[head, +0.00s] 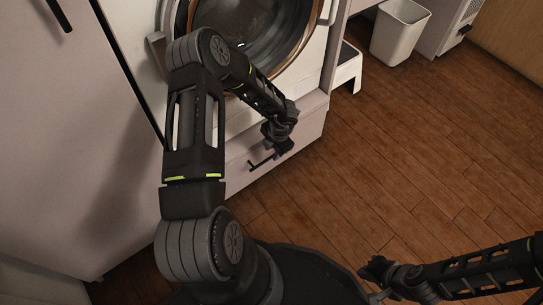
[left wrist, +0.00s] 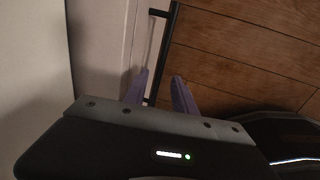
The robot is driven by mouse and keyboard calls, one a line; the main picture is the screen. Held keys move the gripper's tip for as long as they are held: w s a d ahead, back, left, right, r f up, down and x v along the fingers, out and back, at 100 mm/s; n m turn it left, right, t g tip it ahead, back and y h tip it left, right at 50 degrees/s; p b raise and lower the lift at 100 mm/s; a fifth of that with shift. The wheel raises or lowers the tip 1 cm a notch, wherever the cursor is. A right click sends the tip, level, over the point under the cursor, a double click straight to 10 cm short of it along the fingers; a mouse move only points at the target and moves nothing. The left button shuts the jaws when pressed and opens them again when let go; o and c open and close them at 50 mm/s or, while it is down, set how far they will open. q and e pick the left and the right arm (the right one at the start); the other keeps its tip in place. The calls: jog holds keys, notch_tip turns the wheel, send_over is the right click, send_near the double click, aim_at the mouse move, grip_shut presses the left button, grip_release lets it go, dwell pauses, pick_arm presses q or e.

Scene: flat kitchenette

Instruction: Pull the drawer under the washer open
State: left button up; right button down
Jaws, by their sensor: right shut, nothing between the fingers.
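The washer (head: 238,112) has a round glass door (head: 285,40) and stands at the top of the head view. The pale drawer front (head: 306,127) is below it, partly behind my left arm. I cannot tell whether it is fully closed. Its black bar handle (head: 262,162) also shows in the left wrist view (left wrist: 165,50). My left gripper (head: 268,148) is at the handle. In the left wrist view its fingers (left wrist: 160,90) are apart, with the handle's lower end showing between them; contact is unclear. My right gripper (head: 366,281) is shut and empty, low over the floor.
A tall pale cabinet (head: 75,130) stands close on the left. A white step stool (head: 347,66) and a white bin (head: 400,32) are right of the washer. The wooden floor (head: 420,150) in front and to the right is clear.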

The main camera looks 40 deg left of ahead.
aim_at(271, 157)
pick_arm(q)
jog(key=f, duration=0.2)
jog(key=f+b, duration=0.1)
jog(key=shift+w+a+f, duration=0.1)
jog(key=shift+a+f, duration=0.25)
grip_shut()
dwell(1.2)
